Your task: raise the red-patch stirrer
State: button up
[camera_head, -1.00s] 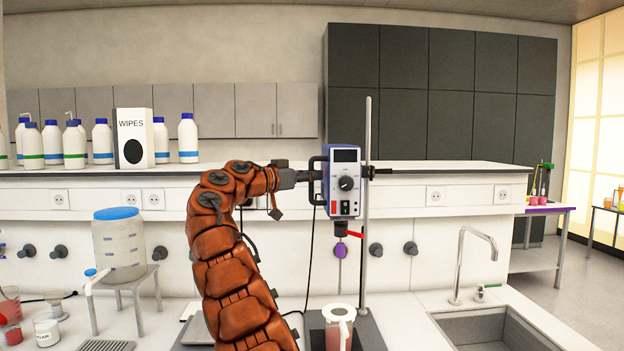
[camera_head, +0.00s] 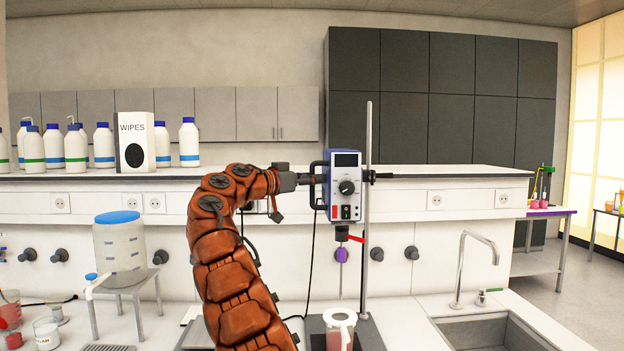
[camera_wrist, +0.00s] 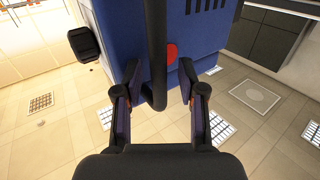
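The stirrer (camera_head: 346,188) is a blue and white box with a dark display, a knob and a red patch (camera_head: 334,212) low on its front. It is clamped to an upright metal rod (camera_head: 368,130). Its thin shaft, with a purple piece (camera_head: 341,255), points down at a beaker (camera_head: 340,322) of pinkish liquid; whether the tip enters is unclear. My gripper (camera_head: 312,178) is at the black handle on the stirrer's left side. In the wrist view, my gripper's fingers (camera_wrist: 160,92) stand either side of the handle bar (camera_wrist: 157,45), with small gaps showing.
The beaker stands on the stand's dark base. A sink (camera_head: 490,330) and tap (camera_head: 470,265) are to the right. A jug on a stool (camera_head: 120,250) stands left. A raised shelf (camera_head: 440,175) with bottles and a wipes box (camera_head: 135,145) runs behind.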

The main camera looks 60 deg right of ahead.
jog(key=v, duration=1.2)
dwell(0.5)
